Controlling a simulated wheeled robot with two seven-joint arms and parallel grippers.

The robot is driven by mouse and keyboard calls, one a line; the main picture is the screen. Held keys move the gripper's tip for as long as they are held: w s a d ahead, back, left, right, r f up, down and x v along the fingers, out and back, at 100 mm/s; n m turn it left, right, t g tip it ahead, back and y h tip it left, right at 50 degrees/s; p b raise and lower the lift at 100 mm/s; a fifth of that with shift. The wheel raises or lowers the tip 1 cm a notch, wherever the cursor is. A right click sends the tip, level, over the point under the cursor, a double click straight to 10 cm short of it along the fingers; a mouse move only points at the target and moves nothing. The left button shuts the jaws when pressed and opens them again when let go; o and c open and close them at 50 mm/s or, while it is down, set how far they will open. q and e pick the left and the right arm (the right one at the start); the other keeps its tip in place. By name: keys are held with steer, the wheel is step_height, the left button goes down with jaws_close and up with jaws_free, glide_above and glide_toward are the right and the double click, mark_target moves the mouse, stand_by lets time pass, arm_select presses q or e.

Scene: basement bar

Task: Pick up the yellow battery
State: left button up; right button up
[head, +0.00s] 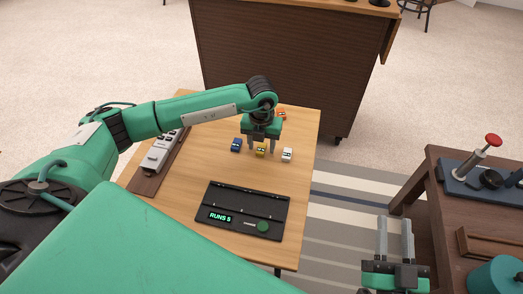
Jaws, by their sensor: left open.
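The yellow battery (261,152) stands on the light wooden table between a blue battery (236,145) and a white battery (287,154). An orange battery (281,113) is further back, partly hidden by my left gripper. My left gripper (260,147) points down, open, with its fingertips around or just above the yellow battery; I cannot tell whether they touch it. My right gripper (395,222) is open and empty, off the table's right side, with its fingers pointing away from me.
A black tray (273,202) with a "RUNS 5" display and a green knob lies on the table (165,198) in front of the batteries. A grey device (160,152) on a dark board is at the left. A dark side table (425,172) with tools stands at the right.

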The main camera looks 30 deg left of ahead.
arm_select(q)
steer(key=shift+f, duration=0.1)
steer(key=c, duration=1.1)
steer(key=shift+o, duration=0.2)
